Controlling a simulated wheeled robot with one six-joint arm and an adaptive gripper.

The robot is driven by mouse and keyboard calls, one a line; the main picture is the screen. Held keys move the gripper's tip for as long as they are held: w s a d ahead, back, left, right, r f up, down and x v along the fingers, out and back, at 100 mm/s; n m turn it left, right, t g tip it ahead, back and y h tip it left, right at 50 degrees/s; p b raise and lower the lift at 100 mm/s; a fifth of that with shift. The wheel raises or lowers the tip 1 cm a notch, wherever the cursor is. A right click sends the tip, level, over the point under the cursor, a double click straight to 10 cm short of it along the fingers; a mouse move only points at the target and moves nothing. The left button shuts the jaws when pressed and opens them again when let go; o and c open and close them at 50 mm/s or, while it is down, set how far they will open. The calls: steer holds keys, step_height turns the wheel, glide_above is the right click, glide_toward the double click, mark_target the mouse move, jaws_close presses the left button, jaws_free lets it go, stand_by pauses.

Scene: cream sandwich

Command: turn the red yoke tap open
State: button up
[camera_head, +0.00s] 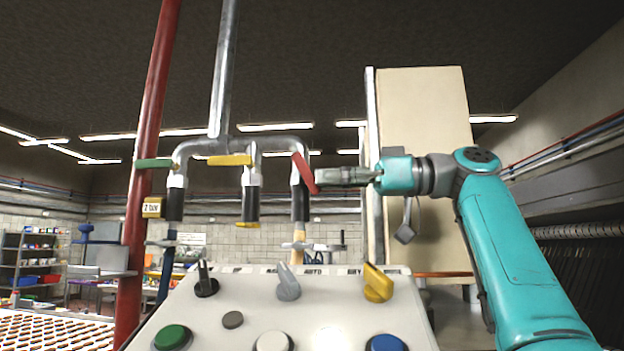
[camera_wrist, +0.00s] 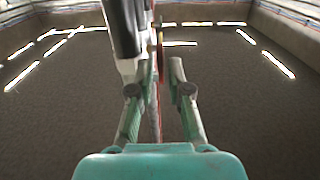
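The red tap handle (camera_head: 304,172) is on the right-hand branch of the metal pipe manifold. It slopes steeply, from upper left to lower right. My gripper (camera_head: 322,176) reaches in from the right, its fingertips beside the handle's lower part. In the wrist view, my gripper's fingers (camera_wrist: 158,66) stand apart. The dark lower sleeve (camera_wrist: 121,25) of a pipe stands at the upper left there.
A green handle (camera_head: 155,163) and a yellow handle (camera_head: 230,160) lie level on the neighbouring branches. A red vertical pipe (camera_head: 147,150) stands at the left. A control panel (camera_head: 240,300) with knobs and buttons lies below. A cream panel (camera_head: 428,130) stands behind my arm.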

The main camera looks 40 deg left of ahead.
mark_target(309, 180)
steer(key=shift+x, duration=1.7)
steer(key=shift+s, duration=0.1)
jaws_close()
steer(key=shift+s+a+f+g+y, duration=0.15)
steer(key=shift+g+y, duration=0.25)
steer(key=shift+y, duration=0.2)
jaws_free()
